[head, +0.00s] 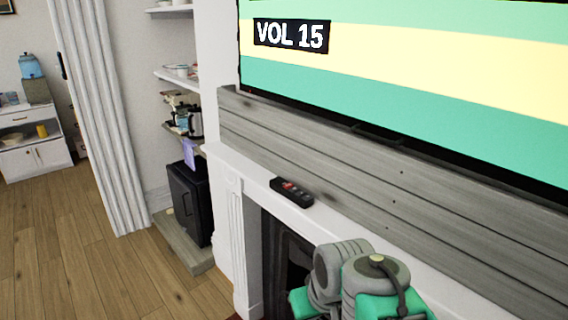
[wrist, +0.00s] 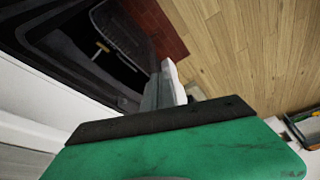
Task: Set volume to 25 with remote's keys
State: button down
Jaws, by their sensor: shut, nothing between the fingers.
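The remote (head: 291,192) is a small dark bar with red and pale keys, lying on the white mantel shelf (head: 258,177) in the head view. The TV screen (head: 400,65) above it reads "VOL 15". My grey and green arm is at the bottom right of the head view, in front of the fireplace and to the right of and below the remote; its fingertips do not show there. In the wrist view, my gripper (wrist: 163,123) shows as a green body with a black edge, shut and empty. The remote is not in the wrist view.
A grey plank panel (head: 330,150) runs behind the mantel, below the TV. The dark fireplace opening (head: 285,245) lies under the shelf. Shelves with kitchen things and a black cabinet (head: 190,200) stand to the left. The wooden floor (head: 80,240) is clear at left.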

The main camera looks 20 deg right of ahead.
aim_at(308, 196)
jog(key=u, duration=0.55)
jog(key=k, duration=0.65)
jog(key=u, duration=0.55)
jog(key=i, duration=1.4)
jog(key=z, duration=0.85)
